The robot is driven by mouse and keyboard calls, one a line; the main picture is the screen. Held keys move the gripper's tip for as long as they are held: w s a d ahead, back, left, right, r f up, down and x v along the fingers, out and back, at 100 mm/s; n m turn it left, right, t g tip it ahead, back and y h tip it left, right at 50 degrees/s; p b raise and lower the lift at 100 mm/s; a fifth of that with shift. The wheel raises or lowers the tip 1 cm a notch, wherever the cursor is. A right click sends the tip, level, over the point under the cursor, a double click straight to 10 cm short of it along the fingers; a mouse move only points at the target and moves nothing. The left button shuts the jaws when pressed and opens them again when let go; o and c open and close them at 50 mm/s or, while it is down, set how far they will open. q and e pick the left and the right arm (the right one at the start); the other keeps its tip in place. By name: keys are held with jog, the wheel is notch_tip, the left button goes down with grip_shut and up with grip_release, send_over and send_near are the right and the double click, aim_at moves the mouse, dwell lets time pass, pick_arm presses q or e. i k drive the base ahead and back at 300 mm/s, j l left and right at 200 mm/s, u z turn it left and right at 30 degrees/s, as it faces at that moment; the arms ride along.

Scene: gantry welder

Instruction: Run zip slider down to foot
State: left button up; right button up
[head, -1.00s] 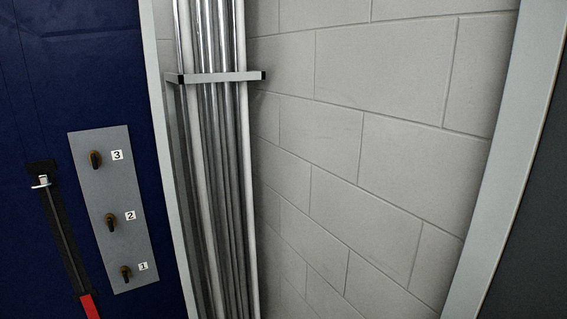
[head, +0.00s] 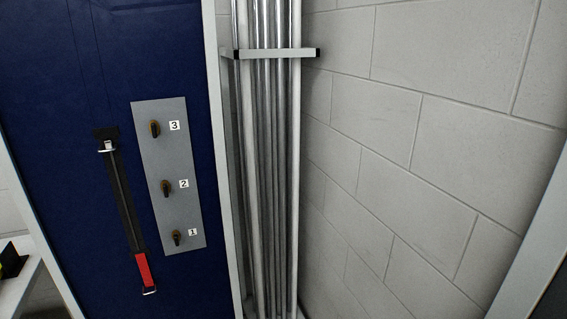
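A black zip strip (head: 126,205) runs down the dark blue panel (head: 70,110), slightly tilted. A small metal slider with a pale tab (head: 107,146) sits near the strip's top end. A red section (head: 144,270) covers the strip's lower end, with a small metal piece (head: 149,291) at its bottom. I cannot tell exactly what that lower piece is. Neither of my grippers shows in the head view.
A grey plate (head: 178,215) with knobs labelled 1, 2 and 3 is just right of the strip. A rack of metal rods (head: 268,150) stands further right, before a pale block wall (head: 420,150). A light surface (head: 22,278) with a dark object is at lower left.

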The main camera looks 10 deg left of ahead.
aim_at(109, 144)
jog(key=u, duration=1.3)
